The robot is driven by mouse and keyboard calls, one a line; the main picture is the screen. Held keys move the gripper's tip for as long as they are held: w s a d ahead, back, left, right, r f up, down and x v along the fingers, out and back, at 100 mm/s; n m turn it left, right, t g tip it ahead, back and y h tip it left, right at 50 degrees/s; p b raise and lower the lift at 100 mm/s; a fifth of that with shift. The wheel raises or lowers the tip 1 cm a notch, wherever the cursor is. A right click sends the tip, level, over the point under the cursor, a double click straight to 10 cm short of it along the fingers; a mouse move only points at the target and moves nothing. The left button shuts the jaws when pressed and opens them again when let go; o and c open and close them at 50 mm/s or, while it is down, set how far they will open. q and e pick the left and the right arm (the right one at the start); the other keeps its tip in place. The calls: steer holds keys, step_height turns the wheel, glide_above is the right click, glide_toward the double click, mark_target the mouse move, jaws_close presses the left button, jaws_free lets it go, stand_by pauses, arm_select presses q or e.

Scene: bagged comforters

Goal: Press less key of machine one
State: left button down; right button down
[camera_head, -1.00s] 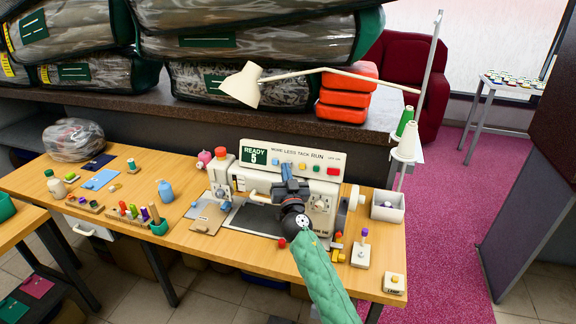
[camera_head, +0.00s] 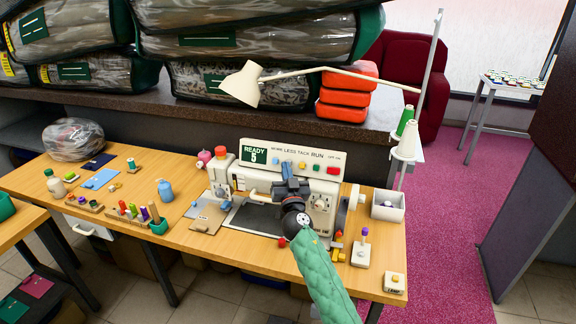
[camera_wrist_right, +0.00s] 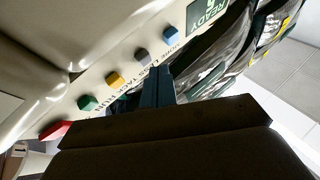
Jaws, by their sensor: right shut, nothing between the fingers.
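A cream sewing machine (camera_head: 245,180) stands on the wooden table, its green display (camera_head: 254,156) reading READY 5. Its panel, marked MORE LESS TACK RUN, has a row of keys: blue (camera_wrist_right: 168,33), grey (camera_wrist_right: 142,55), yellow (camera_wrist_right: 115,78), green (camera_wrist_right: 88,102) and a larger red (camera_wrist_right: 53,130). The grey key is second from the display, as LESS is in the lettering. My right gripper (camera_head: 288,168) is shut and empty in front of the panel; its fingers (camera_wrist_right: 158,72) show near the grey key in the wrist view. I cannot tell whether they touch it. My left gripper is out of view.
Small blocks, bottles and spools crowd the table's left half. Bagged comforters (camera_head: 250,45) lie on the counter behind.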

steer(key=shift+w+d+f, duration=0.1)
steer(key=shift+w, duration=0.15)
steer(key=shift+w+d+f+b, duration=0.1)
steer(key=shift+w+b, duration=0.2)
steer(key=shift+b, duration=0.25)
stand_by(0.5)
stand_by(0.4)
steer(key=shift+s+a+r, duration=0.2)
steer(key=shift+s+r, duration=0.05)
steer(key=shift+s, duration=0.45)
steer(key=shift+s+a+r+p, duration=0.25)
steer(key=shift+s, duration=0.5)
steer(key=shift+s+a+r+p, duration=0.25)
steer(key=shift+s+r, duration=0.05)
steer(key=shift+s, duration=0.5)
steer(key=shift+s+a+r+p, duration=0.25)
steer(key=shift+s, duration=0.5)
